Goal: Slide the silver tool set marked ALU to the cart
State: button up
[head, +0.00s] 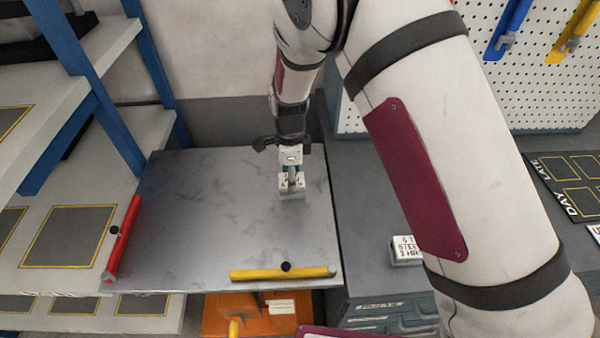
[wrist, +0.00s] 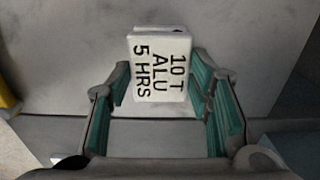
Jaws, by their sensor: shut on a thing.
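The tool set marked ALU is a small pale block in the wrist view (wrist: 160,65), with "10 T ALU 5 HRS" in black on its face. In the head view its lower part (head: 291,194) shows below my gripper (head: 291,182). My gripper's green-padded fingers (wrist: 172,105) stand on either side of the block, shut on it. The block is over the right part of a grey marbled metal top (head: 210,210), which looks like the cart's top, with orange parts below it. I cannot tell whether the block touches the surface.
A red bar (head: 123,240) lies along the top's left edge and a yellow bar (head: 255,274) along its front. Another pale lettered block (head: 407,248) sits on the grey cabinet at right. Shelves with blue posts (head: 95,75) stand left. The top's middle is clear.

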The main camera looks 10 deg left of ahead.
jog(key=shift+s+a+p, duration=0.15)
jog(key=shift+s+a, duration=1.1)
jog(key=shift+a, duration=1.45)
jog(key=shift+s+a+p, duration=0.2)
jog(key=shift+s+a, duration=1.1)
jog(key=shift+a, duration=1.35)
jog(key=shift+s+a+p, duration=0.15)
jog(key=shift+s+a, duration=1.1)
jog(key=shift+a, duration=1.45)
jog(key=o, duration=1.2)
notch_tip(320, 180, up, 5)
jog(key=shift+p, duration=0.95)
